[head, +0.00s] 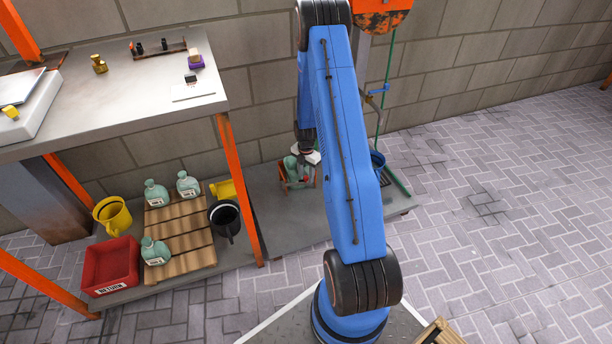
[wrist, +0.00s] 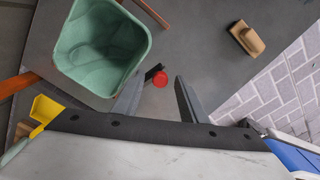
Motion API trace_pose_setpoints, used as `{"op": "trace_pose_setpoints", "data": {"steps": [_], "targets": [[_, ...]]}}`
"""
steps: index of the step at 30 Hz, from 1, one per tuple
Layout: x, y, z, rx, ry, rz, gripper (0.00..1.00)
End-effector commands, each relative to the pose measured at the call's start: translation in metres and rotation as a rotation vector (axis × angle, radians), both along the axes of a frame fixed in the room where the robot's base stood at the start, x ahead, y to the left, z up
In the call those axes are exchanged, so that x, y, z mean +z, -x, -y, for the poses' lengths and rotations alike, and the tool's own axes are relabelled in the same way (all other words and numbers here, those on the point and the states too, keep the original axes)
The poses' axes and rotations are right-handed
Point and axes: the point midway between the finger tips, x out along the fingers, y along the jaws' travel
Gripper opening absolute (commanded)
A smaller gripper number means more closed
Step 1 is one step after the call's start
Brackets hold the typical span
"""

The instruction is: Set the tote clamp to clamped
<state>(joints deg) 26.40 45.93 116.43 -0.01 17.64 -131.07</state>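A green open-topped tote (wrist: 105,50) shows at upper left in the wrist view. Beside its lower right corner is a red round knob (wrist: 159,78) on a short dark lever, likely the tote clamp's handle. My gripper (wrist: 158,92) is open; its two grey fingers stand apart, with the knob in view between and beyond the tips. I see nothing held. In the head view my gripper (head: 308,158) is over the low grey platform, close to the green tote (head: 291,165) and an orange-brown frame around it. The clamp's state cannot be told.
A tan block (wrist: 246,38) lies at the upper right in the wrist view. The shelf at left holds a red bin (head: 110,265) and a wooden pallet (head: 190,245). Paved floor at right is clear.

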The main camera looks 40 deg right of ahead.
Motion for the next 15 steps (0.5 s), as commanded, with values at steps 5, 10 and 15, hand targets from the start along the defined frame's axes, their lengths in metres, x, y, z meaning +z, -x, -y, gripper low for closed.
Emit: {"op": "trace_pose_setpoints", "data": {"steps": [5,10,15], "targets": [[0.016,0.0,0.0,0.0,0.001,0.001,0.39],[0.045,-0.001,0.001,0.0,0.002,0.004,0.39],[0.075,-0.001,0.001,0.0,0.001,0.003,0.39]]}}
